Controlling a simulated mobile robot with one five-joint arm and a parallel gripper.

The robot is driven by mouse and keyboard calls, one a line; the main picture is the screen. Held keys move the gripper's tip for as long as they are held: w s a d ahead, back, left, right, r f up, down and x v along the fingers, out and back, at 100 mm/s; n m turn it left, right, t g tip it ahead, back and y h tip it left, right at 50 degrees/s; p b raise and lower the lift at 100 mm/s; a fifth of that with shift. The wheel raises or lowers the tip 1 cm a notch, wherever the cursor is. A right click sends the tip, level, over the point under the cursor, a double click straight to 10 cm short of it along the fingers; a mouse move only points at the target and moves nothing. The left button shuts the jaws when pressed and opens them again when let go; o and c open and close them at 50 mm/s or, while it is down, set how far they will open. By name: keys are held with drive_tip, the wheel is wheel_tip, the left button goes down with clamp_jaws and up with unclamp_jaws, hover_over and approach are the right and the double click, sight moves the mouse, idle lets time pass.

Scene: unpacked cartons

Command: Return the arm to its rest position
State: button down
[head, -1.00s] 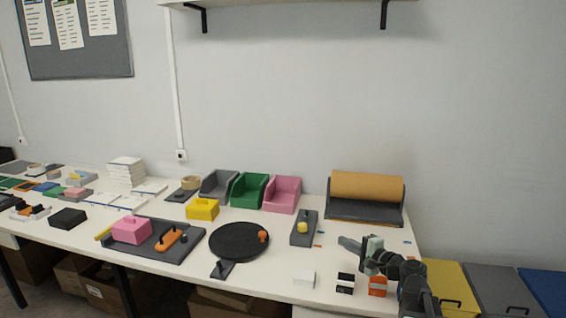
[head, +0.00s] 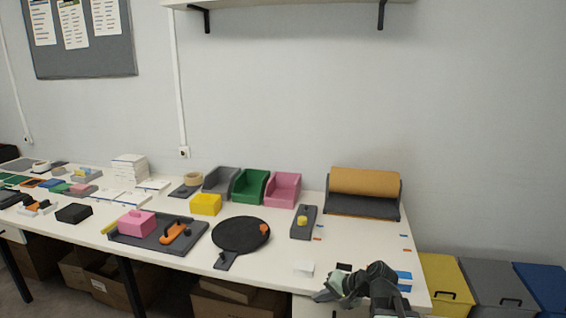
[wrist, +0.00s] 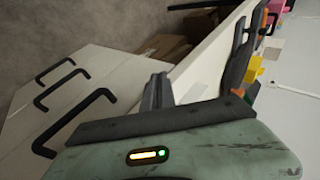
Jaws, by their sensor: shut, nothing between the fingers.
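My gripper (head: 330,292) is at the front edge of the table (head: 270,272) near its right end, low and in front of the small boxes there. Its jaws are shut and hold nothing. My dark arm is folded close behind it at the bottom of the head view. In the wrist view the gripper's grey-green body fills the bottom, with dark finger parts reaching up past the table edge.
A black round board (head: 240,235) lies left. White drawers with black handles (wrist: 100,85) show in the wrist view.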

drive_tip(key=s+d+f+n+g+h, duration=0.2)
drive_tip(key=s+f+g+h, duration=0.1)
drive_tip(key=s, duration=0.3)
drive_tip(key=s+d+f+n+g+h, duration=0.2)
drive_tip(key=s+d+f+n+h, duration=0.1)
drive_tip(key=s+f+h, duration=0.15)
wheel_tip(320, 180, down, 9)
drive_tip(key=b, duration=1)
wheel_tip(320, 180, up, 23)
drive_tip(key=p, duration=2.3)
drive_tip(key=shift+s, duration=0.45)
drive_tip(key=shift+f+y, duration=0.1)
drive_tip(key=shift+y, duration=0.15)
